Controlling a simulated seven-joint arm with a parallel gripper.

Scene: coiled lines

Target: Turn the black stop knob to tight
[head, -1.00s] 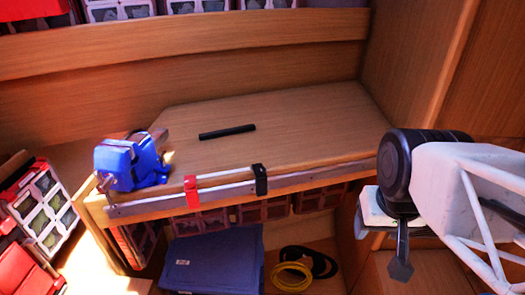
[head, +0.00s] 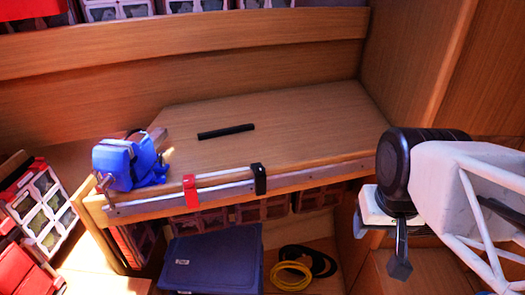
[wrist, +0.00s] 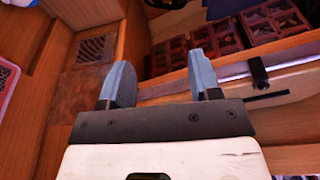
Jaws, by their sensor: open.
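The black stop knob (head: 259,178) sits on the metal rail at the front edge of the wooden bench, right of a red stop (head: 191,190). It also shows in the wrist view as a small black piece (wrist: 258,72) on the rail at the right. My gripper (wrist: 160,60) is open, with two blue-grey fingers apart and nothing between them. It is to the right of the bench front in the head view, apart from the knob. Whether the knob is tight or loose cannot be told.
A blue vise (head: 128,162) stands on the bench's left end, and a black rod (head: 226,131) lies on the top. Red drawers hang under the bench. A blue box (head: 212,262) and yellow (head: 291,276) and black coils lie below. A wooden wall bounds the right.

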